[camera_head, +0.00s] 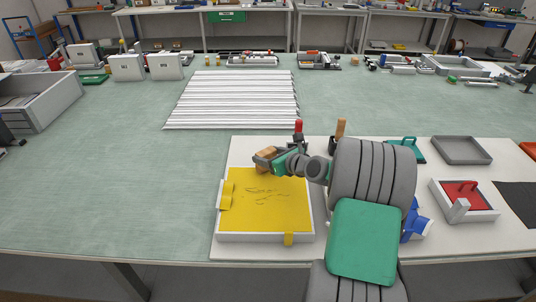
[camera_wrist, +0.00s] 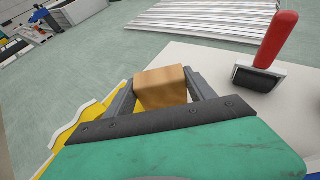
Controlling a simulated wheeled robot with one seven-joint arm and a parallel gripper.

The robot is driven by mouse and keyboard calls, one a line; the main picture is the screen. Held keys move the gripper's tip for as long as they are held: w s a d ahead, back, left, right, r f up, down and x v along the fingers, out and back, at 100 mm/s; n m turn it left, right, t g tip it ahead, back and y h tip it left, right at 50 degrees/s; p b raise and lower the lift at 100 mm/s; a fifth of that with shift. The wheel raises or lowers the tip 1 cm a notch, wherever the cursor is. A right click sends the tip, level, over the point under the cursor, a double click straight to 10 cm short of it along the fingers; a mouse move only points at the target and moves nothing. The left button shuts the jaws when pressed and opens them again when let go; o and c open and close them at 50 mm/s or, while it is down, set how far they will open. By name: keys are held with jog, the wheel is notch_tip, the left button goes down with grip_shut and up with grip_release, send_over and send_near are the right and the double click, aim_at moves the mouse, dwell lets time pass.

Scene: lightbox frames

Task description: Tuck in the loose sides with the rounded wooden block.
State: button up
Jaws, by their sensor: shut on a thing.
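The wooden block (camera_wrist: 160,88) is pale brown. My gripper (camera_wrist: 160,100) is shut on it, with a finger on either side. In the head view my gripper (camera_head: 272,160) holds the block (camera_head: 264,153) at the back edge of the lightbox frame (camera_head: 262,238); I cannot tell whether it touches. A yellow sheet (camera_head: 265,205) with dark wrinkle-like marks fills the frame. Yellow flaps lie over its left rim (camera_head: 227,195) and front rim (camera_head: 289,239). In the wrist view the yellow sheet (camera_wrist: 88,122) has a wavy edge at left. My arm hides the right rim's back part.
A red-handled tool (camera_wrist: 278,42) with a dark head stands behind the frame on the white board (camera_head: 240,145). A wooden-handled tool (camera_head: 340,128) stands farther right. White slats (camera_head: 232,100) lie beyond. A tray with a red pad (camera_head: 466,198) is at right.

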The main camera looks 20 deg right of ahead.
notch_tip(320, 180, up, 7)
jog(key=p, duration=0.6)
jog(key=shift+f, duration=0.2)
